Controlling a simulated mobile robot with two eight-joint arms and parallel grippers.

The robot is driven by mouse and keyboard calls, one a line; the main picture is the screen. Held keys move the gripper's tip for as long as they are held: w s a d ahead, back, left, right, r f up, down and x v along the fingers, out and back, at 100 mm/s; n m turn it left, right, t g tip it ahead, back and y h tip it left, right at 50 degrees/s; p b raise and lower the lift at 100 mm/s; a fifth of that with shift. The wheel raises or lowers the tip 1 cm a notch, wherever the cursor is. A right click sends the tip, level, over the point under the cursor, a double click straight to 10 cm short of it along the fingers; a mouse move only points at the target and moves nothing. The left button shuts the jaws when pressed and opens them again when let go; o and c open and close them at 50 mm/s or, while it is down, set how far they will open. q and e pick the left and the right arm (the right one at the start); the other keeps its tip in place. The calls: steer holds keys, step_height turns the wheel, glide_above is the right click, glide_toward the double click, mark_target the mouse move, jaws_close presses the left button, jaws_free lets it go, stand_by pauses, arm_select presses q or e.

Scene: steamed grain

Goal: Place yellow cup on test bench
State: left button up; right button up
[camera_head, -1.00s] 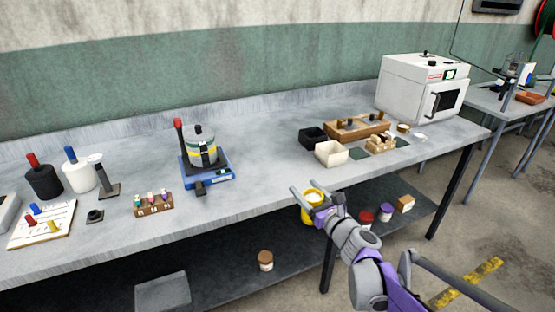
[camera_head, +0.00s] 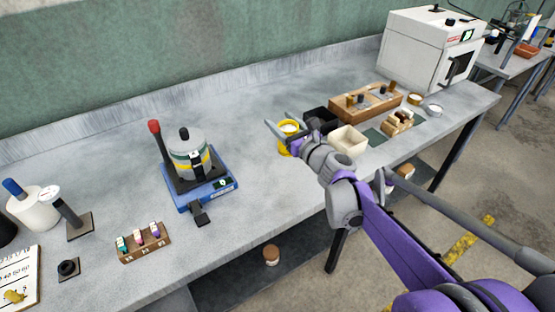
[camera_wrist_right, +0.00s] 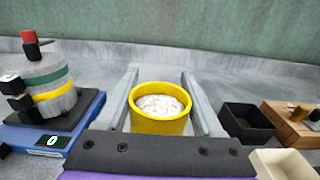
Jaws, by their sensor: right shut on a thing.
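The yellow cup (camera_wrist_right: 160,122) holds a white, lumpy filling. My right gripper (camera_wrist_right: 160,100) is shut on it, with one finger along each side, and the cup looks upright. In the head view the yellow cup (camera_head: 288,138) shows partly behind my right gripper (camera_head: 285,134), over the grey test bench (camera_head: 262,105). I cannot tell whether the cup's base touches the bench top. My left gripper is not in view.
A pot on a blue scale (camera_head: 208,190) stands to the left. A black bin (camera_head: 318,116), a cream bin (camera_head: 349,140) and a wooden tray (camera_head: 372,104) stand close on the right. A white oven (camera_head: 425,52) is further right. Bench between scale and cup is clear.

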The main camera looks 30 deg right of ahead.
steer(key=f, duration=0.3)
steer(key=f+b, duration=0.1)
steer(key=shift+s+f, duration=0.25)
steer(key=shift+f, duration=0.15)
steer(key=shift+f+b, duration=0.45)
steer(key=shift+f, duration=1.8)
steer(key=shift+f, duration=0.15)
steer(key=o, duration=1.4)
steer(key=shift+o, duration=0.2)
steer(key=s, duration=0.8)
steer(key=s+d, duration=0.1)
steer(key=s, duration=0.3)
